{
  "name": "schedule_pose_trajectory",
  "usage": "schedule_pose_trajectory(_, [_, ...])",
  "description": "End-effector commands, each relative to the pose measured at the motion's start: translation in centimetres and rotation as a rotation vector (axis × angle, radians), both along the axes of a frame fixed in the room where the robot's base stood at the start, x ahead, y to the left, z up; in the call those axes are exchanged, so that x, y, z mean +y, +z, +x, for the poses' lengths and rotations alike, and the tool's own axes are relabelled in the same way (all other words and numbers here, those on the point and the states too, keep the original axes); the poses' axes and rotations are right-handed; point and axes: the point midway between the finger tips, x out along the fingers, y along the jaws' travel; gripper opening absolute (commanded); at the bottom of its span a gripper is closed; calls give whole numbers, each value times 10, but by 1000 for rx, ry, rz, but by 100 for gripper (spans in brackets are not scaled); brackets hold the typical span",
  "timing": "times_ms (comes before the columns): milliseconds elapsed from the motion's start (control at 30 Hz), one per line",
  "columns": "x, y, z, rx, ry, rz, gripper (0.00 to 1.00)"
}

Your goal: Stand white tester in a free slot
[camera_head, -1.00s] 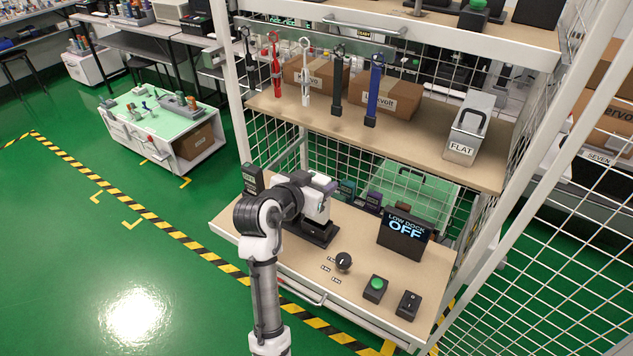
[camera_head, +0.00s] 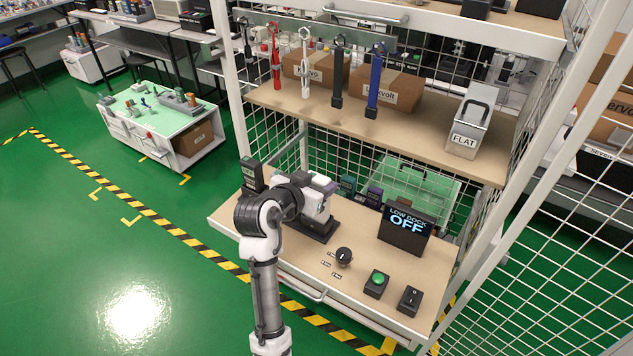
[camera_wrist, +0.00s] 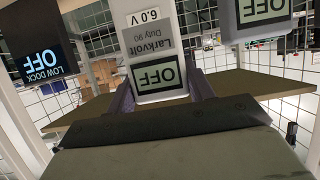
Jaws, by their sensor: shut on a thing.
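The white tester (camera_wrist: 160,74) is upside down in the wrist view, with an OFF screen and a grey Larkvolt label. My gripper (camera_wrist: 160,98) is shut on it, a finger on each side. In the head view my gripper is over the left middle of the lower shelf, mostly hidden behind my own arm. A black base (camera_head: 318,229) lies beneath it; I cannot tell whether the tester touches it. Slots are not clearly visible.
A dark tester (camera_head: 252,174) stands at the shelf's left end. A LOW DOCK OFF display (camera_head: 405,229), a black knob (camera_head: 344,257), a green button (camera_head: 377,281) and a black switch (camera_head: 410,299) occupy the right. The upper shelf (camera_head: 425,140) overhangs the back.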

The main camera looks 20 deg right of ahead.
Motion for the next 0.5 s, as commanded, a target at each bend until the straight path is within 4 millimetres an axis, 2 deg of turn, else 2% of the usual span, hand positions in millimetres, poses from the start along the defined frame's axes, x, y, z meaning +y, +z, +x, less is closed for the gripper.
schedule_pose_trajectory(500, [0, -14, 0, -1, 0, -1, 11])
